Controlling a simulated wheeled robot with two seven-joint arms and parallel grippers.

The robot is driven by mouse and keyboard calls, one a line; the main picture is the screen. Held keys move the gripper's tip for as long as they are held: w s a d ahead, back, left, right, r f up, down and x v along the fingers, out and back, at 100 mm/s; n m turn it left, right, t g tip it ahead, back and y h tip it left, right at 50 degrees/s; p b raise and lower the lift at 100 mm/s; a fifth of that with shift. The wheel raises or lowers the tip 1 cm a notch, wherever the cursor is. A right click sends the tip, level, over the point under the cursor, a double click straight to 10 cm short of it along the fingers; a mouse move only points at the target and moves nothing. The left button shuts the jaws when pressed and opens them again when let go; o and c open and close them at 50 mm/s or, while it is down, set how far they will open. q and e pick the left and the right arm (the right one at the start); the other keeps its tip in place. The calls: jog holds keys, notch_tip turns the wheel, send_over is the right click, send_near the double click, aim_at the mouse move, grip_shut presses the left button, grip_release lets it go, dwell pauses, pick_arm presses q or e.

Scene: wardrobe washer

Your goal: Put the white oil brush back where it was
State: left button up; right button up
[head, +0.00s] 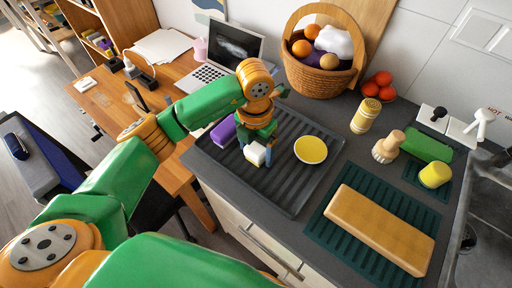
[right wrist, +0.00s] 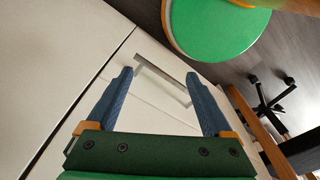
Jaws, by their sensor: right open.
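My left gripper (head: 257,154) points down over the dark ribbed drying mat (head: 290,195), with its blue fingers on both sides of a small white piece (head: 256,154). The piece fills the gap between the fingers and looks like part of the white oil brush; the rest of it is hidden by the gripper. I cannot tell whether it touches the mat. My right gripper (right wrist: 168,88) shows only in the right wrist view. It is open and empty in front of a pale drawer front with a metal handle (right wrist: 163,78).
A purple sponge (head: 223,131) and a yellow dish (head: 311,150) flank the left gripper. A fruit basket (head: 322,80), a yellow shaker (head: 366,116), a pale bristle brush (head: 388,147) and a long tan block (head: 379,229) stand around. Two white holders (head: 461,132) are at the back right. The front of the mat is clear.

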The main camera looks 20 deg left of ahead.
aim_at(256, 149)
pick_arm(q)
jog(key=shift+o, duration=0.4)
jog(key=shift+r, duration=0.2)
notch_tip(256, 149, up, 12)
jog(key=shift+s, duration=0.1)
